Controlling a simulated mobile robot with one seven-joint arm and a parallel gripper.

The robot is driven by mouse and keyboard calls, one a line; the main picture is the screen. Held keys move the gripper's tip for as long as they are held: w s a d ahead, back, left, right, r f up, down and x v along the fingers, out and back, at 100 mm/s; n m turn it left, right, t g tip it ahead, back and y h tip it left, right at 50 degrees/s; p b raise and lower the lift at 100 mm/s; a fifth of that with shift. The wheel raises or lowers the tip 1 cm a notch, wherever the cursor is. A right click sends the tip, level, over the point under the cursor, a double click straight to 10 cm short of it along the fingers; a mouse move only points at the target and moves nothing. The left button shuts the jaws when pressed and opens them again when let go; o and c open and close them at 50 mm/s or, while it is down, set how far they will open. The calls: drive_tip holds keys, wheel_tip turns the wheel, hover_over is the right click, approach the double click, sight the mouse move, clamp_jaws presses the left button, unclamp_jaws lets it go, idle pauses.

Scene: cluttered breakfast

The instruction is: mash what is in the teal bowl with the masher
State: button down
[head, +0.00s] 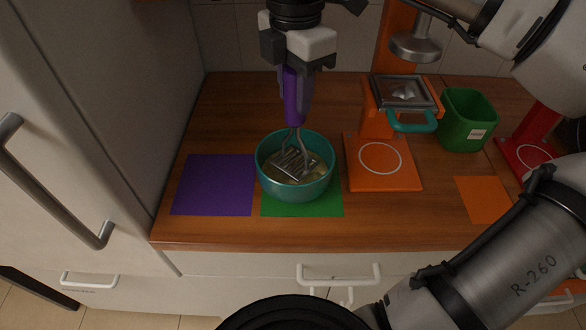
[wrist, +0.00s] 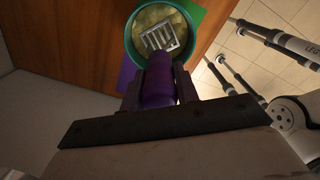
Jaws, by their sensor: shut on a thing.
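The teal bowl (head: 264,180) stands on a green mat (head: 330,208) on the wooden counter. It holds a pale yellowish mass (wrist: 170,21), and its texture is hard to make out. The masher has a purple handle (head: 293,98) and a slotted metal head (head: 294,162). My gripper (head: 296,80) is above the bowl, shut on the purple handle, with the masher pointing down. The masher head is inside the bowl, over or against the mass; I cannot tell how deep. In the wrist view the bowl (wrist: 129,43) and slotted head (wrist: 160,38) show beyond the handle (wrist: 159,80).
A purple mat (head: 213,184) lies left of the bowl. An orange machine (head: 383,180) with a teal-handled part (head: 412,126) stands close on the right. Beyond it are a green container (head: 466,120), an orange mat (head: 484,199) and a red machine (head: 515,158). A tall cabinet (head: 110,100) bounds the left.

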wheel_tip(320, 180, down, 4)
drive_tip(key=b, duration=0.3)
drive_tip(key=shift+f, duration=0.2)
drive_tip(key=shift+r+p, duration=2.1)
drive_tip(key=shift+r, duration=0.75)
